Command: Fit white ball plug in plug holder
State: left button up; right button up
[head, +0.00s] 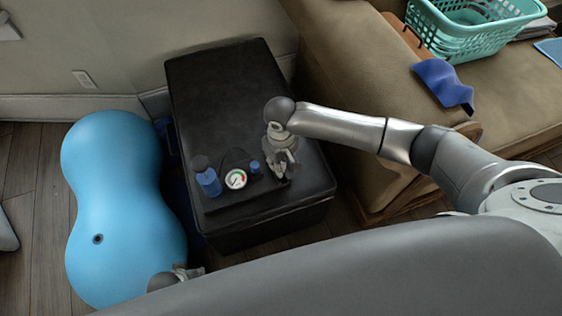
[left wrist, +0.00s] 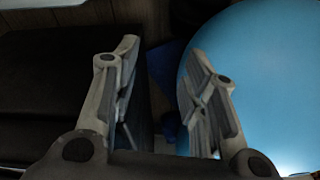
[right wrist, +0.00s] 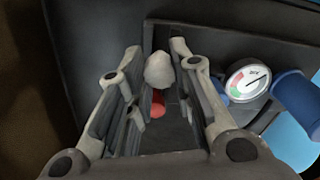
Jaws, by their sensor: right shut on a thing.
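My right gripper (head: 283,168) is over the right part of a black tray (right wrist: 250,45) on the black ottoman, fingers pointing down. In the right wrist view, a whitish rounded piece (right wrist: 159,71), seemingly the white ball plug, sits between its fingertips, and the gripper is shut on it. A red round piece (right wrist: 157,106) shows just below the plug; I cannot tell if it belongs to it. I cannot make out the plug holder clearly. My left gripper (left wrist: 162,58) is open and empty; its end also shows at the bottom of the head view (head: 188,272).
The tray holds a round gauge (head: 236,179), a blue bottle (head: 208,182) and a small blue piece (head: 254,167). The ottoman's (head: 220,80) back half is clear. A blue peanut ball (head: 120,200) lies left; a brown sofa (head: 350,60) stands right.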

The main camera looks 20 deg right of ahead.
pick_arm(q)
jog(key=shift+s+f, duration=0.2)
jog(key=shift+f, duration=0.2)
jog(key=shift+s+f, duration=0.15)
jog(key=shift+f, duration=0.1)
jog(key=shift+s+f+p, duration=0.1)
jog(key=shift+f+p, duration=0.35)
jog(key=shift+f, duration=0.05)
dwell(0.3)
jog(key=shift+s+f, duration=0.25)
jog(key=shift+f, duration=0.1)
jog(key=shift+s, duration=0.1)
dwell(0.5)
jog(key=shift+r, duration=0.1)
pick_arm(e)
jog(key=shift+f, duration=0.35)
pick_arm(q)
jog(key=shift+w+r, duration=0.25)
pick_arm(e)
jog(key=shift+f, duration=0.3)
